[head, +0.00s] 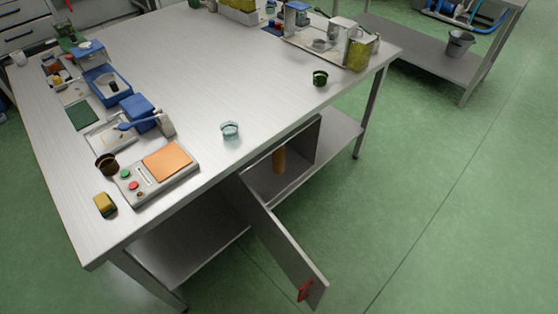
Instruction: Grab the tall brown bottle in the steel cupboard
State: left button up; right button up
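The steel cupboard (314,144) sits under the table's right side, on the lower shelf. Its door (278,245) stands open, swung out over the green floor, with a red handle (305,290) at its free end. A tall brown bottle (279,160) stands upright inside the cupboard. Its top is partly hidden by the table edge. Neither of my grippers shows in the head view.
The steel table (200,60) holds a scale (135,192) with an orange plate, a glass cup (230,130), a dark green cup (320,78) and a yellow sponge (104,204). The open door juts into the floor space.

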aim_at(278, 155)
jog(key=i+l, duration=0.15)
jog(key=l, duration=0.25)
jog(key=i+l+u, duration=0.15)
jog(key=l, duration=0.25)
jog(key=i+l, duration=0.1)
jog(key=l, duration=0.3)
jog(key=i+l+u, duration=0.1)
jog(key=l, duration=0.3)
